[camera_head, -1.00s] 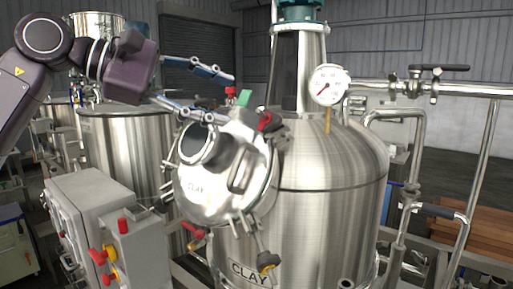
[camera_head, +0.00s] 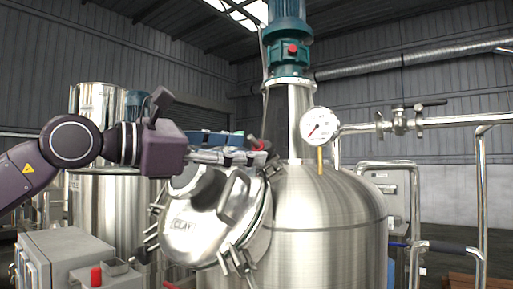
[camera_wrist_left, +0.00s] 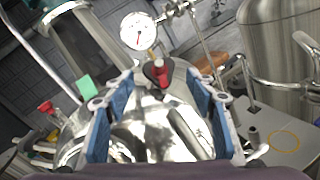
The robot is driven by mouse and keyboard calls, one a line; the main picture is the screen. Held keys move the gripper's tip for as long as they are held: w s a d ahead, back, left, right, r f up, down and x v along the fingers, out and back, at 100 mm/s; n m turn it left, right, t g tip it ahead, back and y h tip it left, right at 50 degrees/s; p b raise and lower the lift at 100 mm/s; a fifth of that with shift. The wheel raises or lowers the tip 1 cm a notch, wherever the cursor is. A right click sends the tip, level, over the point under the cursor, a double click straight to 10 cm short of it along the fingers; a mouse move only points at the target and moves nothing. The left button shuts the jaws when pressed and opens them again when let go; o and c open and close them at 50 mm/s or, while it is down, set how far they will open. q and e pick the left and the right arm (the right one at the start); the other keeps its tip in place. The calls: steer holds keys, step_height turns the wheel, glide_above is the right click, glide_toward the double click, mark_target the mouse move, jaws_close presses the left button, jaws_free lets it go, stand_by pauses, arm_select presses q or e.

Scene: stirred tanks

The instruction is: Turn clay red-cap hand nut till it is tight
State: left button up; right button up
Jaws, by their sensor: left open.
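The clay tank's round steel lid (camera_head: 205,232) carries the word CLAY and stands tilted at the tank's upper left. The red-cap hand nut (camera_head: 262,146) is at the lid's upper edge, mostly hidden by my fingers in the head view. In the left wrist view, the red-cap hand nut (camera_wrist_left: 162,73) stands beyond and between my fingertips, with a dark base. My left gripper (camera_head: 250,149) reaches in from the left above the lid. It is open, and its blue-padded fingers show in the left wrist view (camera_wrist_left: 160,88) either side of the nut's line, apart from it. My right gripper is out of view.
A pressure gauge (camera_head: 320,126) and steel pipes (camera_head: 440,122) lie right of the tank's neck. A grey control box (camera_head: 65,255) stands lower left. The clay tank's body (camera_head: 325,225) fills the centre.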

mark_target(254, 148)
arm_select(q)
steer(key=shift+p+x, duration=0.45)
steer(key=shift+x, duration=1.45)
steer(key=c, duration=1.2)
steer(key=m+g+p, duration=0.1)
steer(key=p, duration=0.1)
steer(key=m+g+p, duration=0.1)
steer(key=m+p, duration=0.1)
steer(key=p, duration=0.1)
steer(key=m+g+p, duration=0.1)
steer(key=m+p, duration=0.1)
steer(key=p, duration=0.1)
steer(key=shift+w+r, duration=0.1)
steer(key=shift+r, duration=0.2)
steer(key=shift+a+f+m+g+p, duration=0.1)
steer(key=shift+f+m+g+p, duration=0.05)
steer(key=shift+m+g+p, duration=0.85)
